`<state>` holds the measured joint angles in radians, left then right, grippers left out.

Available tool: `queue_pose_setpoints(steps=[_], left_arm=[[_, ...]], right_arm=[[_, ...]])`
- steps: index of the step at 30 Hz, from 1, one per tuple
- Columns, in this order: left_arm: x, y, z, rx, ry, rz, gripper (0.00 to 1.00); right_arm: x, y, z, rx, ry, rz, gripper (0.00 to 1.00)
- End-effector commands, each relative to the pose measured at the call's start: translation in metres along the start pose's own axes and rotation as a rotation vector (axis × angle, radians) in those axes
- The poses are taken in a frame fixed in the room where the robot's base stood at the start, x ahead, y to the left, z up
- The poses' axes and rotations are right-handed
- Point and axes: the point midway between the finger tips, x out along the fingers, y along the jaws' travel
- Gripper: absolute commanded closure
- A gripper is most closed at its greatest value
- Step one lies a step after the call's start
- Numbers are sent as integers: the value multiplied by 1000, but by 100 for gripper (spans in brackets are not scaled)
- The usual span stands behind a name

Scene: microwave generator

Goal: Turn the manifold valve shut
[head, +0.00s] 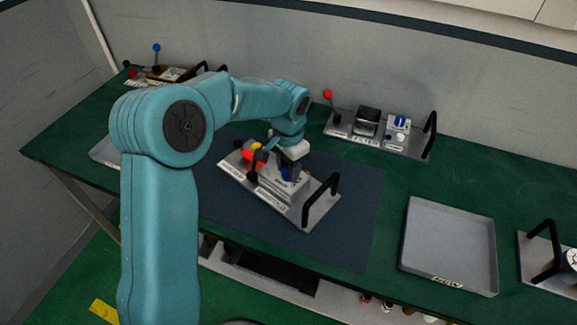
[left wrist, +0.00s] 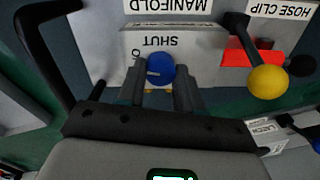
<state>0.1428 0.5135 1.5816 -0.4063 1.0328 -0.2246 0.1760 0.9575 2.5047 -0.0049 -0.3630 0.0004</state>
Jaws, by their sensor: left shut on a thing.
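The manifold module (head: 268,188) is a grey plate with a black handle on the blue mat. Its blue valve knob (left wrist: 160,68) sits in front of a block labelled SHUT, upside down in the left wrist view, with another label mostly hidden at its left. My left gripper (left wrist: 163,84) is shut on the blue knob, one dark finger on each side. In the head view my left gripper (head: 289,165) reaches down over the module and partly hides the knob. How far the knob is turned cannot be told. My right gripper is not in view.
A yellow-balled lever (left wrist: 268,80) and a red part stand close beside the knob, by a HOSE CLIP label. The module's black handle (head: 320,198) rises at its right end. A filter module (head: 345,128) stands behind; an empty grey tray (head: 450,240) lies to the right.

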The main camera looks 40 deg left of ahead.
Motion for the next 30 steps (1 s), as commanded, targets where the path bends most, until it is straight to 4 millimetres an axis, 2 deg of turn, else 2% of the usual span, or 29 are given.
queue_pose_setpoints(steps=[9,10,12,23,26,30], left_arm=[[-1,0,0,0,3,-2,95],[-1,0,0,0,3,-2,62],[-1,0,0,0,2,-1,39],[-4,0,0,0,2,-1,39],[-17,0,-1,-1,4,-2,39],[-51,0,-1,-1,8,-3,39]], right_arm=[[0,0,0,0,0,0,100],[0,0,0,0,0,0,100],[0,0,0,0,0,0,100],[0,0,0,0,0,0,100],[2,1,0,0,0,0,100],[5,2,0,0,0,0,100]])
